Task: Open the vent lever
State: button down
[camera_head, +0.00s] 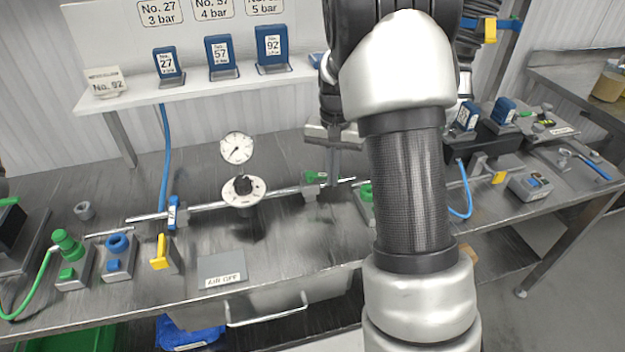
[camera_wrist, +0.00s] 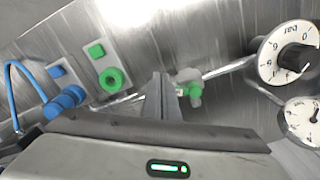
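No label in view names the vent lever. A small green lever (camera_head: 315,178) sits on the metal pipe right of the regulator; it also shows in the wrist view (camera_wrist: 190,91). Its position, open or closed, is too small to tell. A yellow lever (camera_head: 161,252) stands on a block at the front left. My gripper (camera_head: 335,176) points down over the bench, just right of the green lever. In the wrist view its fingers (camera_wrist: 160,80) are together with nothing visible between them, and the green lever is close beside them, apparently apart.
The regulator dial (camera_head: 244,188) and pressure gauge (camera_head: 237,148) stand left of my gripper. A blue valve (camera_head: 173,213) is farther left on the pipe. A green fitting block (camera_wrist: 105,67) and blue fittings (camera_wrist: 62,102) are nearby. Numbered blue boxes (camera_head: 221,56) stand on the shelf behind.

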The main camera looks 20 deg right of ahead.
jog(key=shift+w+d, duration=0.1)
jog(key=shift+d, duration=0.05)
jog(key=shift+w+d+p, duration=0.3)
jog(key=shift+w+d, duration=0.15)
jog(key=shift+w, duration=0.3)
notch_tip(320, 180, up, 7)
jog(key=s+p, duration=0.1)
jog(key=p, duration=0.3)
jog(key=shift+s+p, duration=0.15)
jog(key=shift+p, duration=0.2)
jog(key=shift+a, duration=0.1)
jog(key=s+a+r+n+t+p, duration=0.1)
jog(key=s+a+r, duration=0.2)
jog(key=s+r, duration=0.35)
jog(key=s+a+r+n+t+p, duration=0.1)
jog(key=s+a+r+t, duration=0.15)
jog(key=r, duration=0.65)
jog(key=s+a+r+n+t, duration=0.1)
jog(key=s+r+n, duration=0.1)
jog(key=s, duration=0.6)
jog(key=s+a+r+n+t+p, duration=0.1)
jog(key=s+a+r+n, duration=0.1)
jog(key=s, duration=0.6)
jog(key=shift+s+a+r, duration=0.3)
jog(key=shift+s+r, duration=0.05)
jog(key=shift+r, duration=0.35)
